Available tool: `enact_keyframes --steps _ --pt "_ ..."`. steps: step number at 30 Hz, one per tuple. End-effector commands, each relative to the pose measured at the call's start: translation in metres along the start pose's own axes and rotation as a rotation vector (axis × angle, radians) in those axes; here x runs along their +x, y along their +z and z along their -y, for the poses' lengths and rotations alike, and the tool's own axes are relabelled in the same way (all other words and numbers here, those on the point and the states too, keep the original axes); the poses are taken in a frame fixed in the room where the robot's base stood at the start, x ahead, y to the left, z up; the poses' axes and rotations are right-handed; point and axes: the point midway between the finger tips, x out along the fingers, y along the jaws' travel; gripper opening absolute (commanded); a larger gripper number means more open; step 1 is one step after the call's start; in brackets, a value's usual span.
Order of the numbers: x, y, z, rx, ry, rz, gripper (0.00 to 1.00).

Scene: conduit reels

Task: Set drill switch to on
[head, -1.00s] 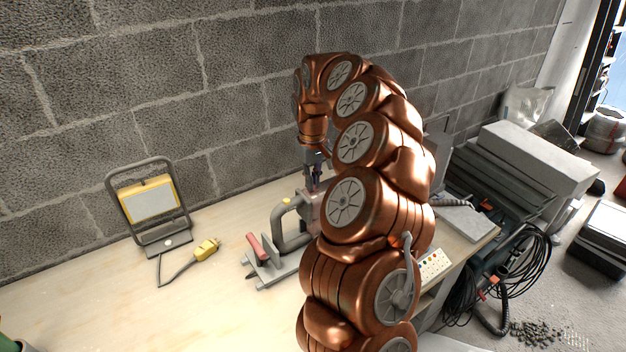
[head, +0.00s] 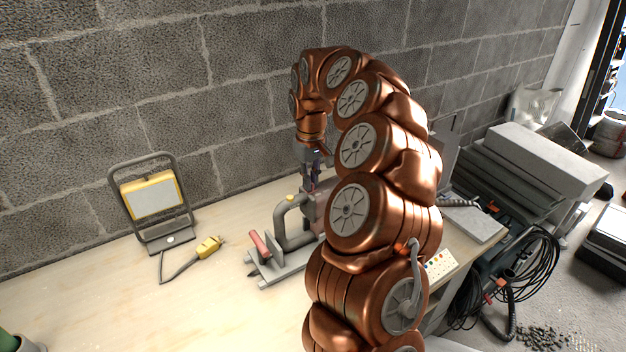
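The drill (head: 292,218) stands on the pale wooden worktop, with a grey base, a curved grey handle and a reddish grip lying at its left. Its right part is hidden behind my copper-coloured arm. A small yellow part shows on top of the handle, but I cannot tell whether it is the switch. My gripper (head: 312,186) points down at the upper part of the drill, close to or touching it. The fingers are small and dark here, and I cannot tell whether they are open or shut.
A yellow work lamp (head: 152,198) in a grey frame stands at the left by the block wall, its cable ending in a yellow plug (head: 209,246). Grey slabs (head: 540,165) and coiled black hose (head: 535,265) are at the right.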

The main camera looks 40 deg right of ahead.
Motion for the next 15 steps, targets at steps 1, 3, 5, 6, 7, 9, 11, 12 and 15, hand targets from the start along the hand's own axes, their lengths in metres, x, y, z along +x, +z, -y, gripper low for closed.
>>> enact_keyframes --steps 1,3,5,6,7,9,11,12,15 --pt "-0.0002 -0.0004 0.0011 -0.002 -0.001 0.0 0.15" --pt "-0.0002 -0.0002 0.0007 -0.001 -0.001 0.0 0.22" --pt "-0.0001 -0.0001 0.0003 -0.001 -0.001 0.0 0.29" --pt "0.0 0.0001 0.0 0.0 0.0 0.0 0.33" --pt "0.0001 0.0001 -0.0001 0.0 0.0 0.0 0.33" --pt "0.0 0.0002 -0.0004 0.0 0.0 0.0 0.33" --pt "0.0001 0.0003 -0.0005 0.0 0.0 0.001 0.33" --pt "0.0001 0.0003 -0.0006 0.0 0.0 0.001 0.33" --pt "-0.0004 0.0003 -0.0007 0.0 0.001 0.001 0.33"
